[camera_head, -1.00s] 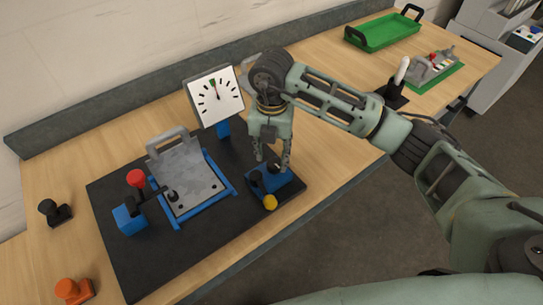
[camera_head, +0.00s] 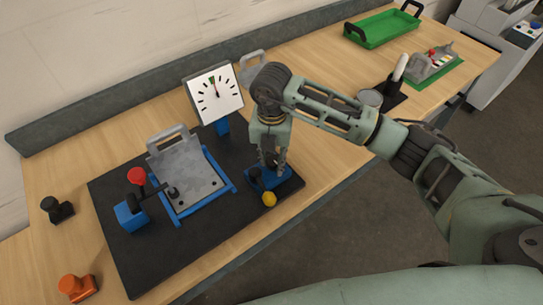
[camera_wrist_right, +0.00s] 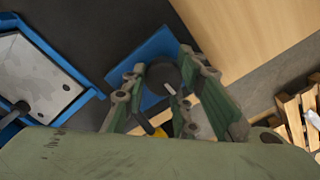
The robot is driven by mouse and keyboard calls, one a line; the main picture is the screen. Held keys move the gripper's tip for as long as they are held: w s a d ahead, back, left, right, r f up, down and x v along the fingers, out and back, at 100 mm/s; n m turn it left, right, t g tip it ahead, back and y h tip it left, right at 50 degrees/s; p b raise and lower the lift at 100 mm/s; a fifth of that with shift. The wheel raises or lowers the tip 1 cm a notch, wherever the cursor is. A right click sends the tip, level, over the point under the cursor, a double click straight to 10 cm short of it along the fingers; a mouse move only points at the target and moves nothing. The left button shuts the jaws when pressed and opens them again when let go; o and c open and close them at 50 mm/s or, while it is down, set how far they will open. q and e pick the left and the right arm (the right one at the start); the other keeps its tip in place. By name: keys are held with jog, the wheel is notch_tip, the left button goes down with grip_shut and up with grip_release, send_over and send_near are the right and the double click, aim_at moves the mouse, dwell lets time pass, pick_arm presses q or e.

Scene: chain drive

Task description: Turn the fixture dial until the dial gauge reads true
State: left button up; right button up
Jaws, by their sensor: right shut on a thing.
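The fixture dial is a dark round knob with a white pointer line (camera_wrist_right: 163,78) on a blue base (camera_wrist_right: 152,45) in the right wrist view. My right gripper (camera_wrist_right: 163,66) is shut on this dial, one finger on each side. In the head view the right gripper (camera_head: 270,168) points down over the blue base (camera_head: 284,182) and mostly hides the dial. The dial gauge (camera_head: 214,93) is a tilted white square face with black ticks; its needle points nearly straight up, near a small green mark at the top. My left gripper is not in view.
A yellow knob (camera_head: 269,199) sits just in front of the dial's base. A grey plate in a blue frame (camera_head: 230,184) and a red-knobbed clamp (camera_head: 137,176) stand left on the black mat (camera_head: 150,270). A green tray (camera_head: 383,30) is at the back right.

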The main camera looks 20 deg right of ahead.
aim_at(270, 161)
jog(key=shift+w+a+n+b, duration=0.15)
jog(key=shift+n+b, duration=0.35)
jog(key=shift+b, duration=0.25)
grip_shut()
jog(key=n+b, duration=0.2)
jog(key=b, duration=0.1)
jog(key=n+b, duration=0.3)
jog(key=shift+s+a+f, duration=0.1)
jog(key=shift+s, duration=0.1)
jog(key=shift+s+n+b, duration=0.1)
jog(key=shift+n+b, duration=1)
jog(key=shift+n, duration=0.1)
jog(key=shift+r, duration=0.2)
jog(key=o, duration=1)
grip_release()
jog(key=shift+a, duration=0.1)
jog(key=shift+c, duration=0.2)
jog(key=shift+r, duration=4)
